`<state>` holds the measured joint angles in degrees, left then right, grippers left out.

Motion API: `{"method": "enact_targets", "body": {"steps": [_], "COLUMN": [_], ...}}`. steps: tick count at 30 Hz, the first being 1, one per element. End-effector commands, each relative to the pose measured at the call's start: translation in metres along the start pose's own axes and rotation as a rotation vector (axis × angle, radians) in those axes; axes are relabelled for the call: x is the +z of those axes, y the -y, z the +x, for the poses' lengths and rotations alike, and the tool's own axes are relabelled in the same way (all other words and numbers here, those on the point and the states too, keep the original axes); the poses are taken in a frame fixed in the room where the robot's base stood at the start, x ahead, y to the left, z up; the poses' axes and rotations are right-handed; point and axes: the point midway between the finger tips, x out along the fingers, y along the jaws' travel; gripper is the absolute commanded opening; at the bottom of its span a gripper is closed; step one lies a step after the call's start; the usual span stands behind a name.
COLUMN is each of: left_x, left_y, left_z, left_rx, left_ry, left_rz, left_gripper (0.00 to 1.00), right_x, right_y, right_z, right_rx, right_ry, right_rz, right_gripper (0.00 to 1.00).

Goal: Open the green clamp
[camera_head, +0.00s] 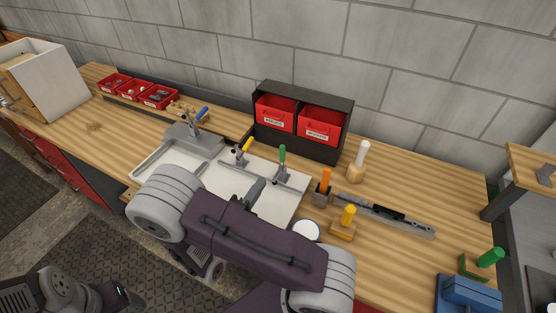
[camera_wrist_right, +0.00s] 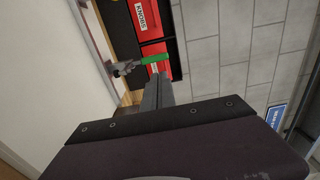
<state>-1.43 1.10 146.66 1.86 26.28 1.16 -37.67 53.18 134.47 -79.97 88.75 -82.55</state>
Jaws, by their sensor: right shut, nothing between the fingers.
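The green clamp (camera_head: 281,174) is a grey metal toggle clamp on the far right part of the white board fixture (camera_head: 274,208). Its green handle (camera_head: 282,153) stands upright in the head view. In the right wrist view the green handle (camera_wrist_right: 155,59) lies just beyond my fingertips. My right gripper (camera_head: 260,184) is shut and empty, in front of and to the left of the clamp in the head view. The fingers (camera_wrist_right: 158,78) look close to the handle, but I cannot tell whether they touch. My left gripper is not in view.
A yellow-handled clamp (camera_head: 243,151) and a blue-handled clamp (camera_head: 198,117) stand to the left. A dark rack (camera_head: 345,124) with red bins is behind. Orange, white and yellow-handled tools stand to the right. My right arm hides the near part of the bench.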

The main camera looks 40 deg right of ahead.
Motion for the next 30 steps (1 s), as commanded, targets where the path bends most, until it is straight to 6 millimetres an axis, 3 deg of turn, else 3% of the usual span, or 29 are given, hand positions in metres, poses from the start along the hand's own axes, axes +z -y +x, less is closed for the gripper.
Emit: {"method": "enact_targets", "body": {"steps": [9, 15, 21, 30], "left_x": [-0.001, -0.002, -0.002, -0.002], "left_y": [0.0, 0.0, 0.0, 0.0], "left_z": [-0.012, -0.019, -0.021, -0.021], "left_rx": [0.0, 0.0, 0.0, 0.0], "left_ry": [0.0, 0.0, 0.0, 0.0], "left_rz": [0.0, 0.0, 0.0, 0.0], "left_gripper": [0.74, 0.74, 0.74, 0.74], "right_x": [-0.003, -0.003, -0.002, -0.001], "right_y": [0.002, 0.002, 0.0, 0.0], "right_z": [0.071, 0.105, 0.12, 0.121], "right_rx": [0.001, 0.001, 0.001, 0.001], "right_ry": [-0.01, -0.008, -0.004, -0.003], "right_rz": [0.0, 0.001, 0.001, 0.001], "right_gripper": [0.0, 0.0, 0.0, 0.0]}}
